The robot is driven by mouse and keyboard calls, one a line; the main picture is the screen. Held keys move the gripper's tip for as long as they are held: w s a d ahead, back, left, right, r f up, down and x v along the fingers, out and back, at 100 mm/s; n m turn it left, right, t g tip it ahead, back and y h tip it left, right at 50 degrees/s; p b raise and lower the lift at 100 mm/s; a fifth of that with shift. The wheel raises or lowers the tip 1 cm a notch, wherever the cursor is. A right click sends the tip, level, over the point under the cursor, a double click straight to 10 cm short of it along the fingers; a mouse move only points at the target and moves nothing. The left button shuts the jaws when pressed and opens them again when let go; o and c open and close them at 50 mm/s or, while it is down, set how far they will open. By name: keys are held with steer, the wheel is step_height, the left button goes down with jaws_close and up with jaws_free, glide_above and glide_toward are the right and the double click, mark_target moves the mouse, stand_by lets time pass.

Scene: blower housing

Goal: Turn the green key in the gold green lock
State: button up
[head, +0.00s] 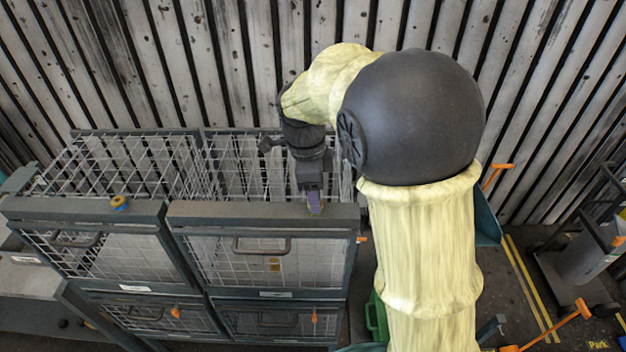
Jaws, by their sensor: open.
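My gripper (314,204) points down at the top front bar of the right-hand cage section, in the head view. It is open, and a purple patch shows at its fingertips. I cannot tell whether it touches the bar or anything on it. I cannot make out a green key or a gold green lock; the gripper may hide them. A small yellow and blue piece (120,203) sits on the top bar of the left-hand section.
The wire mesh cage (262,237) has several doors with handles and orange tabs (315,318). A slatted metal wall (240,60) stands close behind. A cart (590,245) and orange-handled equipment (560,325) stand at the right. A green object (376,318) is partly hidden by my arm.

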step_height(320, 180, up, 17)
steer(key=a+b, duration=0.2)
steer(key=b, duration=0.1)
steer(key=shift+r, duration=0.15)
stand_by(0.5)
steer(key=shift+w+a, duration=0.1)
steer(key=shift+a, duration=0.05)
